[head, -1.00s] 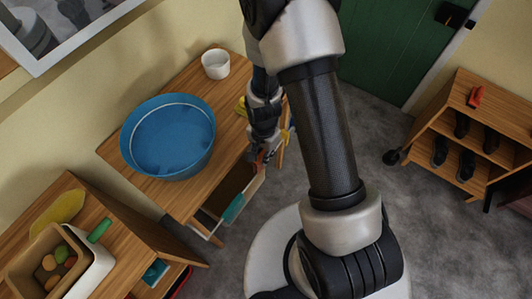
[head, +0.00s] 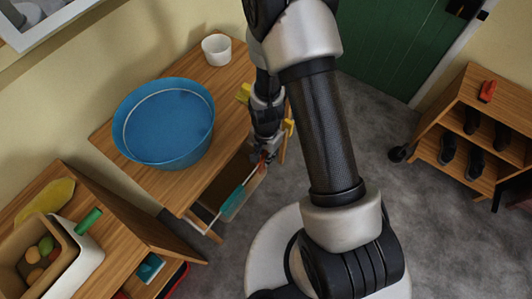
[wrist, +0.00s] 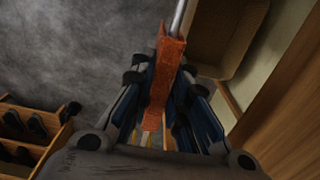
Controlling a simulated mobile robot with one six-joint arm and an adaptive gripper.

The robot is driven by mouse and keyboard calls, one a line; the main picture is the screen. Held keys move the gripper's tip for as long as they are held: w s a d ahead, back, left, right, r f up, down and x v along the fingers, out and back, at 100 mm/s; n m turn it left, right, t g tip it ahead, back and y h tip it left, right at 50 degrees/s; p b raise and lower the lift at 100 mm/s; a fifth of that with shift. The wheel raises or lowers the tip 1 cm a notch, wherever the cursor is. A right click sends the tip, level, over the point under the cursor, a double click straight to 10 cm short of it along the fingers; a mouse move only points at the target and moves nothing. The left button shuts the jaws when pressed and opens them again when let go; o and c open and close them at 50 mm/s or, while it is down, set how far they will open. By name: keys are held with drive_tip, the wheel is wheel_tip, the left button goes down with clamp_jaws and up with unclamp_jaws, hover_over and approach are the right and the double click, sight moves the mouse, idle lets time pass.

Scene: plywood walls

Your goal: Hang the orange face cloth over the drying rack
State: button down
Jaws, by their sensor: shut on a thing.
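My gripper (wrist: 165,75) is shut on the orange face cloth (wrist: 160,80), which hangs as a narrow strip between the fingers in the wrist view. In the head view my gripper (head: 266,152) is beside the table's front edge, and only a little of the cloth (head: 263,162) shows. The drying rack's pale rail (head: 207,229) runs along the table front, with a teal cloth (head: 232,203) on it. In the wrist view the metal rail (wrist: 179,18) meets the cloth's upper end. I cannot tell whether the cloth lies over the rail.
A blue basin (head: 165,125) and a white cup (head: 216,49) stand on the wooden table (head: 112,140). Yellow things (head: 243,93) are partly hidden behind my arm. A tan bin (wrist: 225,35) is beside the rail. A shoe shelf (head: 455,120) stands right; grey floor lies between.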

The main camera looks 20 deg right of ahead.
drive_tip(key=shift+f, duration=0.3)
drive_tip(key=c, duration=1.5)
unclamp_jaws()
drive_tip(key=shift+o, duration=0.2)
wheel_tip(320, 180, up, 19)
drive_tip(key=n+t, duration=0.1)
drive_tip(key=n, duration=0.1)
drive_tip(key=s+r+n+t, duration=0.3)
drive_tip(key=s+r+n, duration=0.5)
drive_tip(key=s+r, duration=0.7)
wheel_tip(320, 180, up, 4)
drive_tip(key=shift+f+n+t, duration=0.25)
drive_tip(key=shift+n+t, duration=0.05)
drive_tip(key=shift+n, duration=0.1)
